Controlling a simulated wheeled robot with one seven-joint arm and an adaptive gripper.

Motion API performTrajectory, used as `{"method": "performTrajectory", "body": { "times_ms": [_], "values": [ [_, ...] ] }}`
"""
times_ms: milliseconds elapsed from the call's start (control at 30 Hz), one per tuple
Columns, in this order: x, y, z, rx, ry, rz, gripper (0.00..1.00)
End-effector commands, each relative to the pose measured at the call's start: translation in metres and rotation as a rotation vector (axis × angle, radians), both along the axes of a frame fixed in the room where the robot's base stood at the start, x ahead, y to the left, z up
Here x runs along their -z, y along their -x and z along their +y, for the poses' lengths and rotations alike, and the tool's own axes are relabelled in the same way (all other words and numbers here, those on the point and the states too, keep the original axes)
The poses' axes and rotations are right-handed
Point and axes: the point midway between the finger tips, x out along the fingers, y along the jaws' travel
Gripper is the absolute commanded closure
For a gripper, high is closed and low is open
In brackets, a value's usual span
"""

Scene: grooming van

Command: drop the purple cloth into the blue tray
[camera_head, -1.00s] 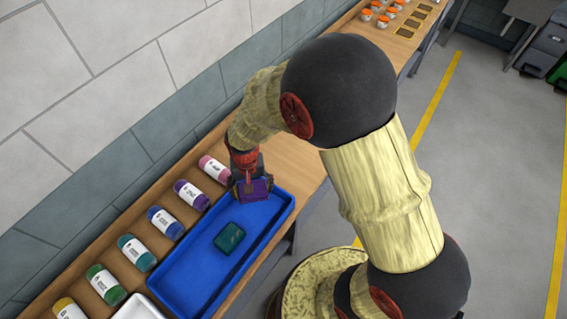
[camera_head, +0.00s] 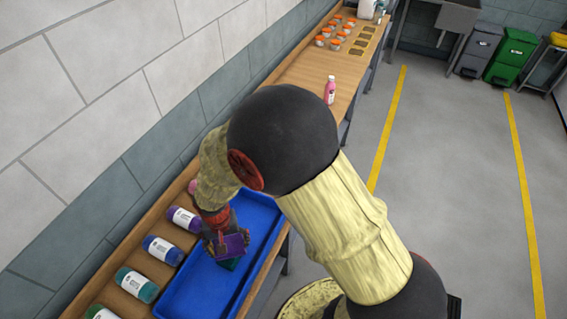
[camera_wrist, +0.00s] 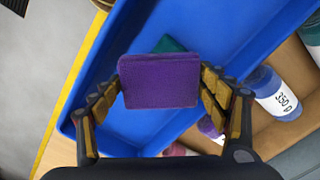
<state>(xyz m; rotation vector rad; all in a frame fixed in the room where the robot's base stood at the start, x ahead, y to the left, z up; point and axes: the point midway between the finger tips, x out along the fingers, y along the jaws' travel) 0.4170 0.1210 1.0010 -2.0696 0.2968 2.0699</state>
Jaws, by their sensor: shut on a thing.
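The purple cloth (camera_head: 234,244) is a folded, block-like pad, held up over the blue tray (camera_head: 186,295). My gripper (camera_head: 228,246) is shut on it. In the wrist view the fingers press on the left and right edges of the purple cloth (camera_wrist: 160,82), with the blue tray (camera_wrist: 225,40) behind it. A dark green cloth (camera_head: 229,265) lies in the tray and is mostly hidden by the purple cloth. A corner of the green cloth (camera_wrist: 170,44) also shows in the wrist view. The exact height above the tray cannot be told.
Several coloured bottles, such as a purple one (camera_head: 184,219) and a blue one (camera_head: 162,250), lie in a row between the tray and the wall. A pink bottle (camera_head: 330,90) stands farther along the wooden bench (camera_head: 300,78). Orange-lidded jars (camera_head: 335,30) are at the far end.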

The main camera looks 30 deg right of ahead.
Motion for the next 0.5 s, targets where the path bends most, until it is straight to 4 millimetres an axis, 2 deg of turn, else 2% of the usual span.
{"method": "performTrajectory", "body": {
  "times_ms": [33,200,500],
  "values": [
    [0.010,0.000,0.000,0.000,0.000,0.000,0.53],
    [0.027,0.000,0.000,0.000,0.000,-0.001,0.53],
    [0.031,0.000,0.000,0.000,0.000,-0.001,0.53]
  ]
}}
